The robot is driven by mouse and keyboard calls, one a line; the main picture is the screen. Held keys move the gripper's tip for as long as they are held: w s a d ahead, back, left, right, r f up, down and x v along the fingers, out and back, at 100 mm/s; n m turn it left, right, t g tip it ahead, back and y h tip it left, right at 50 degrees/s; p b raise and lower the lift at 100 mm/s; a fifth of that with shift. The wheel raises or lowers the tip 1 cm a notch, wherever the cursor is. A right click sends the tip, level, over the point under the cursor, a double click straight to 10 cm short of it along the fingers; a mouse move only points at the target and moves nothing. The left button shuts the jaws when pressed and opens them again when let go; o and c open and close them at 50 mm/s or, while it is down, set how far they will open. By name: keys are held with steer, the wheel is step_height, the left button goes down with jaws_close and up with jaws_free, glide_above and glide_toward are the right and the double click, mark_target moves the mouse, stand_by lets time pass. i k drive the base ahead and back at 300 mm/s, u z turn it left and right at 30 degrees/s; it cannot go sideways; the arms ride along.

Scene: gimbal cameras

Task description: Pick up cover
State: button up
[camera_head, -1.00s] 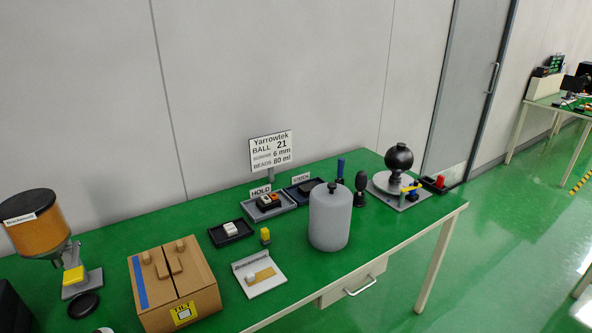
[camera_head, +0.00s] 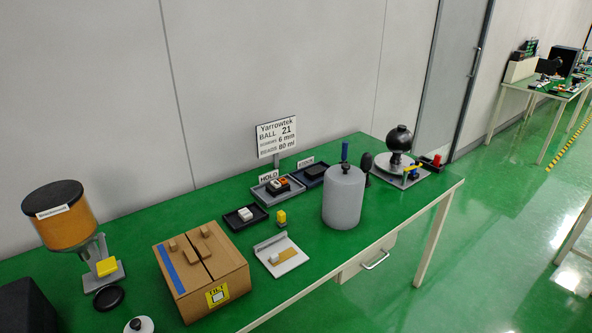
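A grey cylinder (camera_head: 343,203) with a small black knob on top stands upright near the table's front edge, right of centre; it looks like the cover, and whatever may be under it is hidden. A black round disc (camera_head: 108,297) lies flat on the table at the left, below the orange hopper. A white round piece with a dark knob (camera_head: 139,325) shows partly at the bottom edge. My gripper is not in view.
The green table (camera_head: 300,270) also holds an orange hopper (camera_head: 72,228), a cardboard box (camera_head: 205,275), a white tray (camera_head: 281,255), small dark trays (camera_head: 245,217), a sign (camera_head: 276,138) and a black ball on a stand (camera_head: 399,139). A drawer (camera_head: 365,262) is below the front edge.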

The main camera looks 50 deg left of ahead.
mark_target(344, 184)
steer(key=u, duration=1.6)
